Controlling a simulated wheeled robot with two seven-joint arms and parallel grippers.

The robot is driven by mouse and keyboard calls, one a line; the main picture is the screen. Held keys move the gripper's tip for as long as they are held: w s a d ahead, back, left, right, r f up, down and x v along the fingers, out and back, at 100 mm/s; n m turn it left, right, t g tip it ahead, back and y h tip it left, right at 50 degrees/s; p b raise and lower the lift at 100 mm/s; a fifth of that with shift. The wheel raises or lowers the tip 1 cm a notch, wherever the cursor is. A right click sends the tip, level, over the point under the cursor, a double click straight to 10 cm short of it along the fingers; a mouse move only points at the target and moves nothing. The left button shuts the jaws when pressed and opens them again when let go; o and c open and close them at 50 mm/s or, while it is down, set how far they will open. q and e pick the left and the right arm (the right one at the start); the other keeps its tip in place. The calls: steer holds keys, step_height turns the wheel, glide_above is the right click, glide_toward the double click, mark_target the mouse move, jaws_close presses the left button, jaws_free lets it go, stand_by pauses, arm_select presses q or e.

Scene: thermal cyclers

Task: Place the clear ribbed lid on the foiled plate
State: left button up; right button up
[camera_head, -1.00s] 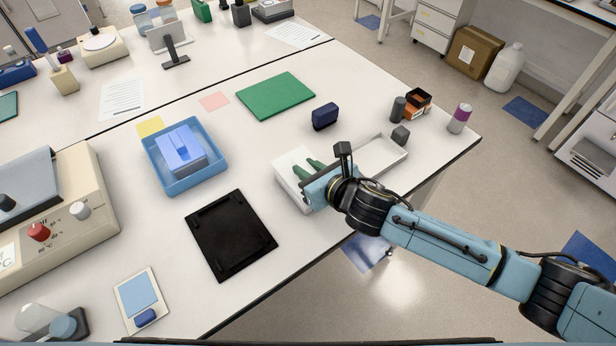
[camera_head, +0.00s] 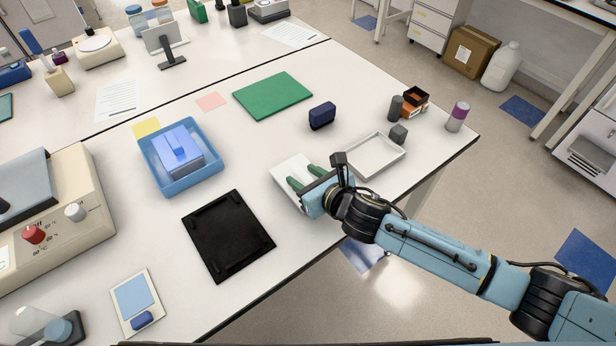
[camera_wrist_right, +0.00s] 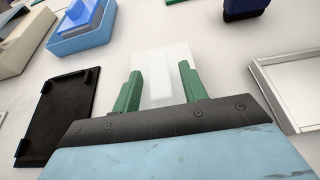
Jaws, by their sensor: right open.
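A pale, translucent white piece with a raised middle strip (camera_wrist_right: 165,78), which looks like the clear lid, lies under my right gripper. It also shows as a white shape in the head view (camera_head: 285,172) near the table's front edge. My right gripper (camera_head: 306,178) is open, its two green fingers (camera_wrist_right: 160,88) on either side of the piece's raised strip. I cannot tell whether they touch it. My left gripper is not in view. I cannot pick out a foiled plate for certain.
A black holder with raised corners (camera_head: 228,236) lies left of the gripper. A blue tray (camera_head: 154,180) holds a blue ridged block (camera_head: 180,150). An empty white tray (camera_head: 398,160) lies to the right. A dark blue block (camera_head: 322,115) and green mat (camera_head: 272,95) are behind.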

steer(key=shift+r, duration=0.2)
steer(key=p+v, duration=0.1)
steer(key=v, duration=1.1)
